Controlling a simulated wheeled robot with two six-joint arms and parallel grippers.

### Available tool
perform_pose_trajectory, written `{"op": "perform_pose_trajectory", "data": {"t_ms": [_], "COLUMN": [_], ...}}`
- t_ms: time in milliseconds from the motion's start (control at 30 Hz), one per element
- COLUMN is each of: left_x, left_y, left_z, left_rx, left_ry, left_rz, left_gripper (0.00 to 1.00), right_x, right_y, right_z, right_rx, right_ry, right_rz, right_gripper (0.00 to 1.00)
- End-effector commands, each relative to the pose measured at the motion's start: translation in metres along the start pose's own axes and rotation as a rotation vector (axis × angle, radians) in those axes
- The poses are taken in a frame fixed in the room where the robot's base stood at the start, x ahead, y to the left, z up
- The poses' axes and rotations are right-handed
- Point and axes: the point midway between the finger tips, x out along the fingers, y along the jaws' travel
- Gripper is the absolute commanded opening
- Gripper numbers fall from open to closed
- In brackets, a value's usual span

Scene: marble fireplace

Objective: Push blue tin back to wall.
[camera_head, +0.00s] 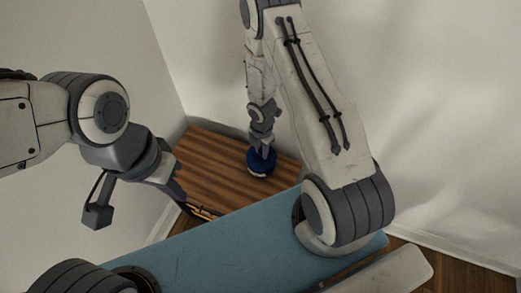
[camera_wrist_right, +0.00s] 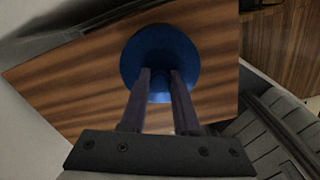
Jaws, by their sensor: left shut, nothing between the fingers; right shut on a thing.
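The blue tin (camera_head: 262,165) is round and stands on the striped wooden tabletop (camera_head: 215,165), close to its back edge by the wall. In the right wrist view the tin (camera_wrist_right: 185,48) is seen from above. My right gripper (camera_head: 263,149) reaches down from above and is shut on a part at the middle of the tin's top; its two fingers (camera_wrist_right: 160,75) show there in the right wrist view. I cannot tell whether the tin touches the wall. My left gripper (camera_head: 200,210) is shut and empty, low at the table's front left side.
The pale back wall (camera_head: 420,100) and left wall (camera_head: 165,60) meet in a corner behind the table. Wooden floor (camera_head: 460,270) shows at the lower right. The tabletop left of the tin is clear.

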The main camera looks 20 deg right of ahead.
Motion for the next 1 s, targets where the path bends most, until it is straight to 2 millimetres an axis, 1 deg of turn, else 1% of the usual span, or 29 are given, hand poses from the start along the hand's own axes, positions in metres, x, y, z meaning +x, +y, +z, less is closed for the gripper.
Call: {"op": "perform_pose_trajectory", "data": {"t_ms": [33,300,333,367,400,1000], "left_x": [0.0015,0.0018,0.0018,0.0018,0.0018,0.001], "left_y": [-0.0001,-0.0001,-0.0001,-0.0001,-0.0001,-0.0001], "left_z": [0.0001,0.0002,0.0002,0.0002,0.0002,0.0001], "left_rx": [0.0,0.0,0.0,0.0,0.0,0.0], "left_ry": [0.0,0.0,0.0,0.0,0.0,0.0], "left_rz": [0.0,0.0,0.0,0.0,0.0,0.0], "left_gripper": [0.0,0.0,0.0,0.0,0.0,0.0], "right_x": [0.0044,0.0048,0.0048,0.0048,0.0049,0.0043], "right_y": [0.0001,0.0008,0.0008,0.0009,0.0009,-0.0037], "right_z": [0.0009,0.0004,0.0004,0.0003,0.0003,-0.0018], "right_rx": [0.002,0.001,0.001,0.001,0.001,-0.001], "right_ry": [0.001,0.001,0.001,0.001,0.001,0.004], "right_rz": [0.001,0.001,0.001,0.001,0.001,-0.011], "right_gripper": [0.0,0.0,0.37,0.49,0.64,0.65]}}
